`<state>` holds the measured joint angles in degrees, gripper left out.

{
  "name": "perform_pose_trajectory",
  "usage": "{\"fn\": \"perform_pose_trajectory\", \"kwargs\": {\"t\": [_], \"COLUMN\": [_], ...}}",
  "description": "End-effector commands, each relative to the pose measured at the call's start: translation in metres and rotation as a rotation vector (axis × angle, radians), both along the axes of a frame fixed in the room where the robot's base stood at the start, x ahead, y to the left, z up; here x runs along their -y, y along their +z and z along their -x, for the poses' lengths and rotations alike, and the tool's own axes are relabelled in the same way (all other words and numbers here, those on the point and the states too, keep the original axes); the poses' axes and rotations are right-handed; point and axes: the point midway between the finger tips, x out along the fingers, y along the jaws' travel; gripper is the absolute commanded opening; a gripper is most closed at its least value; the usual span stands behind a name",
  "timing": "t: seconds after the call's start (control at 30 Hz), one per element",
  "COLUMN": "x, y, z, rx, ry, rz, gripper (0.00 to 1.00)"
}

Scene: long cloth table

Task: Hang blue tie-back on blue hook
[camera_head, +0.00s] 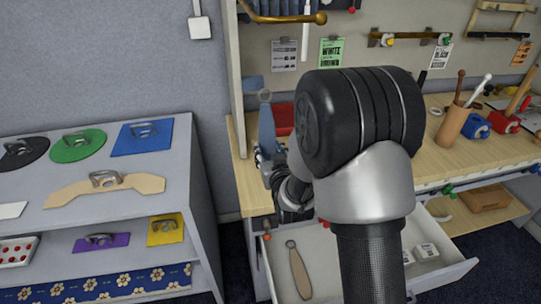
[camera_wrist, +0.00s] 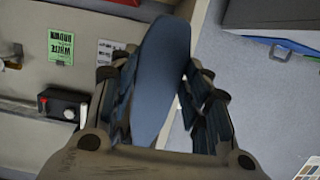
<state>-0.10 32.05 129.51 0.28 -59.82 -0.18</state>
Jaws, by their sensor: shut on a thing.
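The blue tie-back (camera_head: 266,128) is a long flat strap with a small ring at its top end in the head view. My gripper (camera_head: 266,158) is shut on its lower part and holds it upright near the left end of the wooden bench. In the wrist view the blue tie-back (camera_wrist: 160,75) rises between the two fingers of my gripper (camera_wrist: 165,100), its broad end away from the palm. My arm covers much of the bench middle. I cannot make out a blue hook with certainty in either view.
A wall panel with brass rails (camera_head: 290,18) rises behind the wooden bench (camera_head: 450,150). An open drawer (camera_head: 435,285) below holds a tan tie-back (camera_head: 299,272). A grey shelf (camera_head: 190,190) with coloured handled plates stands left. A red block (camera_head: 283,118) lies behind the tie-back.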

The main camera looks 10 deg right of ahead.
Motion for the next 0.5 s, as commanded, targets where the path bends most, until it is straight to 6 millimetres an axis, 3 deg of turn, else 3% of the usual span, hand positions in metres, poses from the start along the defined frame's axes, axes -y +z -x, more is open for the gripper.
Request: {"fn": "perform_pose_trajectory", "kwargs": {"t": [0.5], "x": [0.000], "y": [-0.003], "z": [-0.031], "rx": [-0.001], "ry": [0.000], "rz": [0.000], "gripper": [0.20]}}
